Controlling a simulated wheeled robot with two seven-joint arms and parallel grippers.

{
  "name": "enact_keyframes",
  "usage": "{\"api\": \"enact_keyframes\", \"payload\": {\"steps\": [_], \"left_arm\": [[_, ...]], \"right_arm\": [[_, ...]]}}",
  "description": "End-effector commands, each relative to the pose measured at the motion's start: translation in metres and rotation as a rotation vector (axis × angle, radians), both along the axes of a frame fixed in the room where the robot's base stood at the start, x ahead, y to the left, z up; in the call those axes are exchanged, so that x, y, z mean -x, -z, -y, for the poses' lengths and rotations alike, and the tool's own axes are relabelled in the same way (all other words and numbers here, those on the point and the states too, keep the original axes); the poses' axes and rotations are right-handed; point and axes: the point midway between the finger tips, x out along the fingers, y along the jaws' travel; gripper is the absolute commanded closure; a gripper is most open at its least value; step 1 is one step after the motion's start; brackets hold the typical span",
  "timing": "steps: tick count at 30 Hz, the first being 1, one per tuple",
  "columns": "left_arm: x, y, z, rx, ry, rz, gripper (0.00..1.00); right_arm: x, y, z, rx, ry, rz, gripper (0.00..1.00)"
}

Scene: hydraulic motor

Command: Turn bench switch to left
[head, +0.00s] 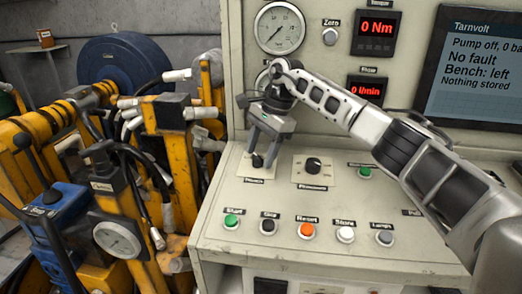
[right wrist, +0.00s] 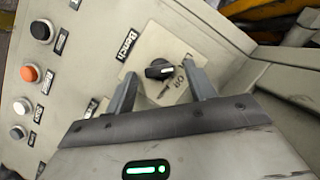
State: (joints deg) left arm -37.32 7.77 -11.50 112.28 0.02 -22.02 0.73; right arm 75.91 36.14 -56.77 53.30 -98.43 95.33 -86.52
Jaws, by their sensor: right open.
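The bench switch (head: 257,161) is a small black knob on a pale plate at the left of the sloping console panel. In the right wrist view the black knob (right wrist: 159,69) sits beside the label "Bench", with its plate marked "Off" at the middle. My right gripper (head: 263,150) is open over the switch, its two fingers pointing down at it. In the right wrist view the fingers of the gripper (right wrist: 160,82) stand apart on either side of the knob, with gaps visible. The display (head: 475,65) reads "Bench: left", "Pump off" and "No fault". My left gripper does not show.
A second black knob (head: 313,165) is just right of the switch. A row of buttons, including green (head: 231,221) and orange (head: 306,230), lies in front. A round gauge (head: 280,28) is behind. Yellow machinery and hoses (head: 178,120) crowd the left.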

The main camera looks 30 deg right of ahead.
Motion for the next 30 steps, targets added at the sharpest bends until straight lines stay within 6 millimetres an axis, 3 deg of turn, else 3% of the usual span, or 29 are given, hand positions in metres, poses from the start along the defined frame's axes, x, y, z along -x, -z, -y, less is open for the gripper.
{"api": "enact_keyframes", "payload": {"steps": [15,30], "left_arm": [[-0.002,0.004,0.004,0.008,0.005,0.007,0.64],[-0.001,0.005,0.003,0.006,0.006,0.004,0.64]], "right_arm": [[0.004,-0.067,0.020,-0.001,0.001,0.003,0.45],[0.004,-0.071,0.021,0.000,-0.001,0.001,0.45]]}}
